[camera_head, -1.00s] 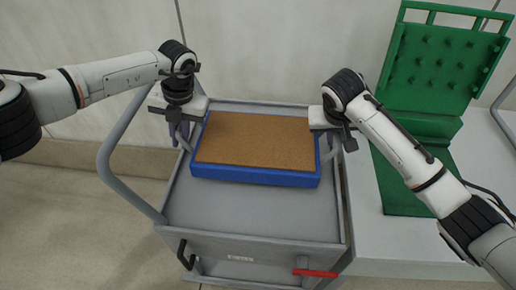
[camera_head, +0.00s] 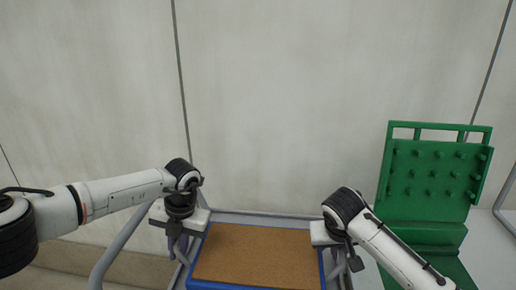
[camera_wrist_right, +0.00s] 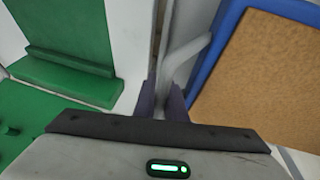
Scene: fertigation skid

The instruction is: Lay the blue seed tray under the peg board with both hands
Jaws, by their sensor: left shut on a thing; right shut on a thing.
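The blue seed tray (camera_head: 257,257), filled with brown material, sits level on the grey cart at the bottom of the head view. Its front part is cut off by the picture's edge. My left gripper (camera_head: 178,246) is shut at the tray's left side, and my right gripper (camera_head: 336,264) is shut at its right side. In the right wrist view, the right fingers (camera_wrist_right: 163,103) close on a light grey handle (camera_wrist_right: 188,50) beside the tray's blue rim (camera_wrist_right: 214,52). The green peg board (camera_head: 435,178) stands upright at the right, with rows of pegs.
The grey cart (camera_head: 268,217) shows its rear edge behind the tray, with a tubular rail (camera_head: 118,246) at left. A green base (camera_head: 425,234) extends in front of the peg board on a white bench (camera_head: 490,247). A pale wall is behind.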

